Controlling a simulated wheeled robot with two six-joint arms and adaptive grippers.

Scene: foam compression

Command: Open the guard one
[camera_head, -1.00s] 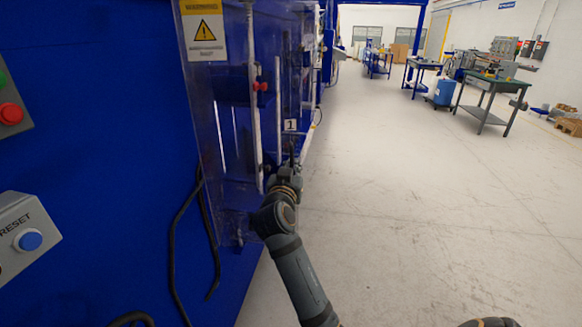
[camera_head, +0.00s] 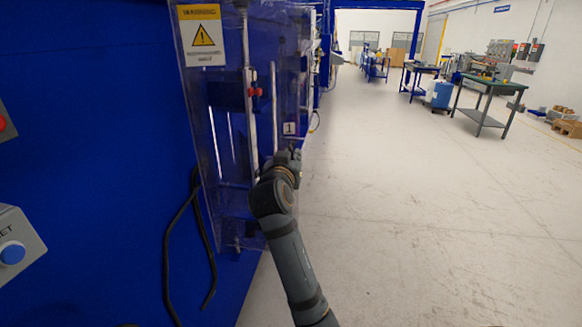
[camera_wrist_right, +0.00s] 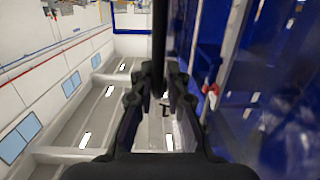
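The guard (camera_head: 222,165) is a tall clear panel on the blue machine at the left of the head view, with a yellow warning sign (camera_head: 202,36) at its top. A small plate marked 1 (camera_head: 289,128) is at its right. My right gripper (camera_head: 289,152) is just below this plate. In the right wrist view, its fingers (camera_wrist_right: 161,78) are close together on both sides of a dark upright bar (camera_wrist_right: 159,35), which looks like the guard's handle. The contact is partly hidden by the fingers. My left gripper is not in view.
A grey box with a blue reset button (camera_head: 12,253) and a red button (camera_head: 3,122) are at the left edge. Black cables (camera_head: 168,250) hang on the machine. The floor to the right is clear up to a green worktable (camera_head: 490,88) and a blue drum (camera_head: 442,93).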

